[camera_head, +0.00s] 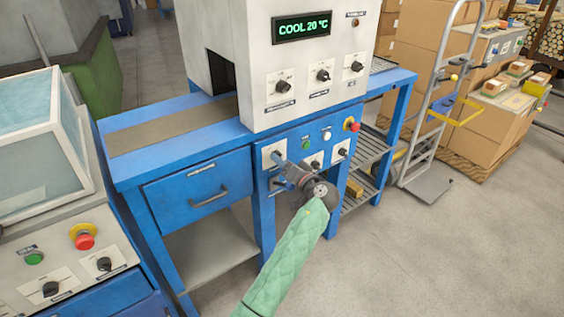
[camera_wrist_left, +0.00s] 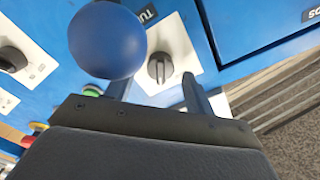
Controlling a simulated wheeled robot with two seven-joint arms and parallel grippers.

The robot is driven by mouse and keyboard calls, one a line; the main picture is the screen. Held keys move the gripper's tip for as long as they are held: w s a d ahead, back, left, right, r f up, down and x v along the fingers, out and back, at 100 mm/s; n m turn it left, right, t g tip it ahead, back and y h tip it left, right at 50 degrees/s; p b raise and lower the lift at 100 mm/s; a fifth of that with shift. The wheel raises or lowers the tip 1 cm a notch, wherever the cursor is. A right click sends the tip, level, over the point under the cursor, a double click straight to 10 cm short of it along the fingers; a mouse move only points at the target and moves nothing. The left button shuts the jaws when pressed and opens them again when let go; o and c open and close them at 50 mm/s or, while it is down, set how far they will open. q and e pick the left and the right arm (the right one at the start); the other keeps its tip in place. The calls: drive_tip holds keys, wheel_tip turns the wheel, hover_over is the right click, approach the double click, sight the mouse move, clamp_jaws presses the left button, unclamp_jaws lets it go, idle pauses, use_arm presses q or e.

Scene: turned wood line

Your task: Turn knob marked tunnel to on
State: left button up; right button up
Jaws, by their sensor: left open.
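In the left wrist view a dark knob (camera_wrist_left: 160,67) sits on a white plate, beside a dark label (camera_wrist_left: 145,14) whose visible letters look like "TU". The rest of the label is hidden behind a blue ball. My left gripper (camera_head: 279,170) is open in front of the left part of the blue control panel in the head view. In the wrist view its fingers (camera_wrist_left: 155,84) stand apart on either side of the knob's lower part, with nothing held. I cannot tell whether they touch it. In the head view the gripper partly hides a white knob plate (camera_head: 268,152). My right gripper is not in view.
The blue ball (camera_wrist_left: 107,40) covers part of the left finger. Other knobs (camera_head: 315,163), a green button (camera_head: 305,144) and a red button (camera_head: 351,124) are close by. A drawer (camera_head: 200,190) is to the left. A hand truck (camera_head: 430,120) and boxes stand right; the floor in front is clear.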

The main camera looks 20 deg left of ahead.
use_arm(q)
drive_tip(key=v, duration=0.6)
drive_tip(key=shift+b, duration=0.3)
drive_tip(key=shift+s+d, duration=0.2)
